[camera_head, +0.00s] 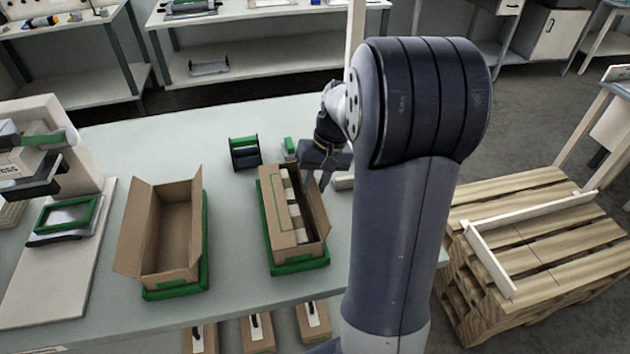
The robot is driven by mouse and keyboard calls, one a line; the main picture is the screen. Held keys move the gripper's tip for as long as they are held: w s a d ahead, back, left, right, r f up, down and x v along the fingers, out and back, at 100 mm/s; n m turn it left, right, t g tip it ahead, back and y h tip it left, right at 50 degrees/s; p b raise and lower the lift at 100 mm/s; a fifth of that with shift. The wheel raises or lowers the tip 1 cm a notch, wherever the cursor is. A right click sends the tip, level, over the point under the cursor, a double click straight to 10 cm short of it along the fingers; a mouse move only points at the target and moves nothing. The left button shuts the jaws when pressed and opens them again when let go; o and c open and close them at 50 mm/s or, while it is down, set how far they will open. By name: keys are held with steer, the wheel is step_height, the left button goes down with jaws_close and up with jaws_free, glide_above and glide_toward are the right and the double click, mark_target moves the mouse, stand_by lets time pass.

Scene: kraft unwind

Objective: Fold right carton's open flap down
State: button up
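The right carton (278,236) is a brown box in a green tray (302,267) on the pale table. Its left flap lies folded down over part of the top, with a green outline on it. White contents (294,208) show in the gap beside that flap. Its right flap (317,205) stands up, tilted outward. My gripper (317,180) is at the far right end of this carton, pointing down close to the right flap. Whether it touches the flap, and whether its small dark fingers are apart, I cannot tell.
An open, empty-looking carton (128,240) stands in a green tray to the left. A black and green dispenser (244,153) and a small green item (290,146) are behind. A press-like station (50,240) is at far left. A wooden pallet (540,235) is at right.

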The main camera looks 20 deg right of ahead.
steer(key=shift+c, duration=0.5)
jaws_close()
